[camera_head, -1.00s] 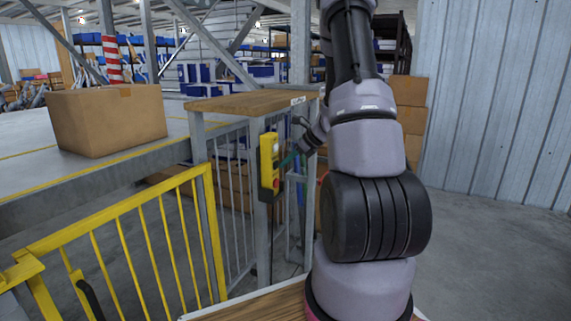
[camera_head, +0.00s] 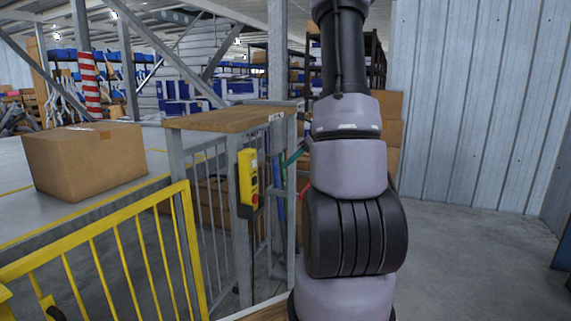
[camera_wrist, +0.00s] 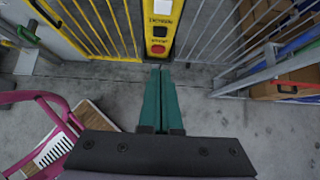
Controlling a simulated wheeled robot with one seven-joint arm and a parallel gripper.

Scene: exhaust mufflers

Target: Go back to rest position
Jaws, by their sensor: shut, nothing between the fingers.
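My gripper (camera_wrist: 160,100) shows in the wrist view with its two green fingers side by side, shut and empty. The fingers point toward a yellow button box (camera_wrist: 160,28) with a red and a black button. In the wrist view the fingertips lie just below the box's lower end; I cannot tell the exact gap, but nothing is held. In the head view the yellow button box (camera_head: 248,178) hangs on a grey post of the railing. My arm stands in front of the scene there and hides most of the gripper; only a bit of green shows beside the arm.
A yellow railing (camera_head: 110,255) stands at the left, and a grey railing (camera_head: 212,205) with a wooden top (camera_head: 230,118) stands behind it. A cardboard box (camera_head: 85,160) rests on the platform. Stacked cartons (camera_head: 390,120) stand behind my arm. The floor at right is clear.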

